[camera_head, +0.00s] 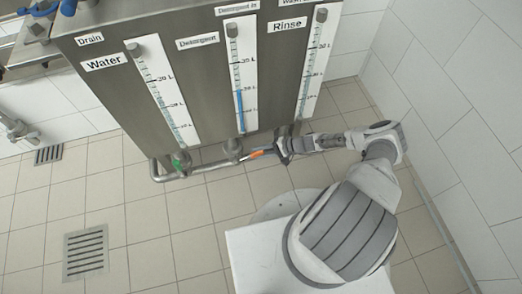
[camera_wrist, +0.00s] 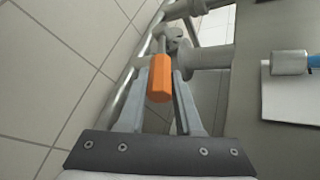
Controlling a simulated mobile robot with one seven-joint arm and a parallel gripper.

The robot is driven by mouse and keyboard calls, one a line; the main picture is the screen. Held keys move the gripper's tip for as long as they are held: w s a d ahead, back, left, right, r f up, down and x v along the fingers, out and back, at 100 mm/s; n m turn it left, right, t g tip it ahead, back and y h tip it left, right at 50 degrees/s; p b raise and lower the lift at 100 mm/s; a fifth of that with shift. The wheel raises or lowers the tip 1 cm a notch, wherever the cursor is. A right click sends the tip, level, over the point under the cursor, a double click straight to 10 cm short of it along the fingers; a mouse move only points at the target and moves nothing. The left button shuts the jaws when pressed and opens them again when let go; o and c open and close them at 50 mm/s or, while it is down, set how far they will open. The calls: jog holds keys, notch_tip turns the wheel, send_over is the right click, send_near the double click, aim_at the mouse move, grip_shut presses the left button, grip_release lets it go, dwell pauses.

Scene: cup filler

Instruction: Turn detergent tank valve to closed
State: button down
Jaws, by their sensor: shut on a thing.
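The detergent tank valve has an orange handle (camera_head: 258,154), low on the steel tank below the middle, Detergent gauge (camera_head: 241,75). In the wrist view the orange handle (camera_wrist: 160,78) lies between the two fingers and points back towards my palm. My gripper (camera_wrist: 164,68) is shut on the handle; it also shows in the head view (camera_head: 275,153), reaching in from the right. The grey valve body (camera_wrist: 205,57) sits just beyond the fingers, joined to the tank side. The fingers partly hide the handle's sides.
A metal pipe (camera_head: 205,168) runs along the tank's lower front. A green valve handle (camera_head: 181,160) is at the left under the Water gauge (camera_head: 155,85). The Rinse gauge (camera_head: 314,65) is at the right. A tiled wall (camera_head: 455,90) stands close to my arm's right. Open floor lies front left.

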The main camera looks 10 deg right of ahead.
jog(key=shift+f+y, duration=0.3)
jog(key=shift+f, duration=0.05)
jog(key=shift+d+f, duration=0.1)
dwell(0.5)
jog(key=c, duration=0.6)
grip_release()
jog(key=shift+d, duration=0.1)
jog(key=p+v, duration=0.3)
jog(key=v, duration=1.4)
jog(key=shift+d, duration=0.2)
jog(key=shift+s+f, duration=0.1)
